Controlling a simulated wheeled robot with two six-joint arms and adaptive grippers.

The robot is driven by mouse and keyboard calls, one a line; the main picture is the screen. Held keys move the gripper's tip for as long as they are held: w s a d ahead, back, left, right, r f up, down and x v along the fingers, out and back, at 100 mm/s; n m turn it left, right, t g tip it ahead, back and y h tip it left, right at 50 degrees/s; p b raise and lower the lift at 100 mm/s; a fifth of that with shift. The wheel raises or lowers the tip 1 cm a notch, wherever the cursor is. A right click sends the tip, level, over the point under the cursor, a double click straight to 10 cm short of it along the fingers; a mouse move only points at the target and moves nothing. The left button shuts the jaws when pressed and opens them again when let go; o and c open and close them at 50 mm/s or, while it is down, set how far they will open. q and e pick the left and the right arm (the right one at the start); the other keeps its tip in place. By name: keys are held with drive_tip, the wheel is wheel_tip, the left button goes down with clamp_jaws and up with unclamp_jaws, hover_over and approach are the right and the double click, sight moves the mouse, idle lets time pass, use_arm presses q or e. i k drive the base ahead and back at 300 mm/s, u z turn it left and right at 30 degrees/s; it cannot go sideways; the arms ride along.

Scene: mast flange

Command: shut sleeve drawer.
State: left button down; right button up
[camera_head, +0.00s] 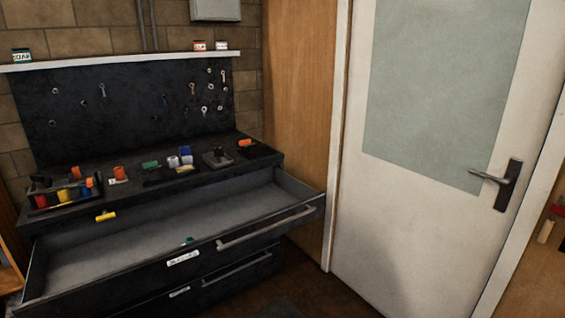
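The top drawer (130,246) of the dark workbench cabinet is pulled far out, and its grey floor is exposed. Its front carries a long metal handle (267,228) and a white label (183,258) too blurred to read surely. A small green piece (188,241) shows inside near the front wall. A yellow piece (105,216) shows near the back left; I cannot tell whether it lies in the drawer. Neither of my grippers is in view.
A lower drawer with its own handle (236,270) looks shut. Coloured parts and an organiser tray (64,207) stand on the bench top below a dark pegboard (130,108). A white door (400,215) with a dark handle is at right.

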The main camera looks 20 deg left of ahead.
sight(87, 268)
drive_tip(key=u, duration=0.85)
drive_tip(key=i, duration=0.85)
drive_tip(key=u, duration=0.65)
